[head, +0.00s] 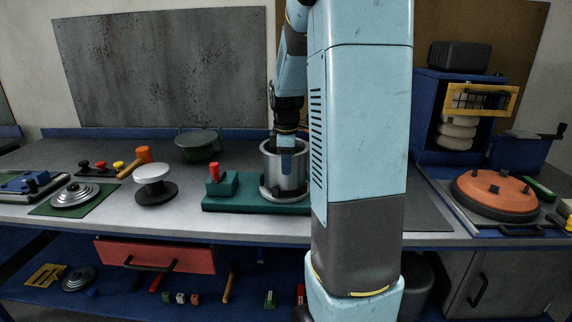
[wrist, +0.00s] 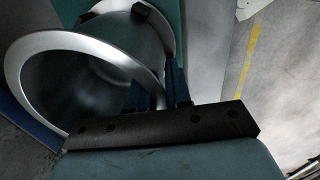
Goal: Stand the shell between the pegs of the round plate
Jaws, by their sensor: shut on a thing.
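The shell (head: 292,175) is a grey metal open cylinder with a bright rim. In the head view it is upright over the right part of a teal board (head: 240,207), with a silver ring and dark blocks at its foot. I cannot tell whether it rests there. My gripper (head: 286,148) is at its top rim. In the wrist view my gripper (wrist: 160,95) is shut on the wall of the shell (wrist: 90,45), one finger inside and one outside. The round plate (head: 480,198) is orange-topped, with several dark pegs, at the right of the bench.
A red-knobbed teal block (head: 222,184) is on the board left of the shell. A white-topped stand (head: 154,182), a green pot (head: 198,146) and a lid (head: 75,195) are further left. A blue cabinet (head: 455,115) stands behind the plate. My arm column hides the bench between.

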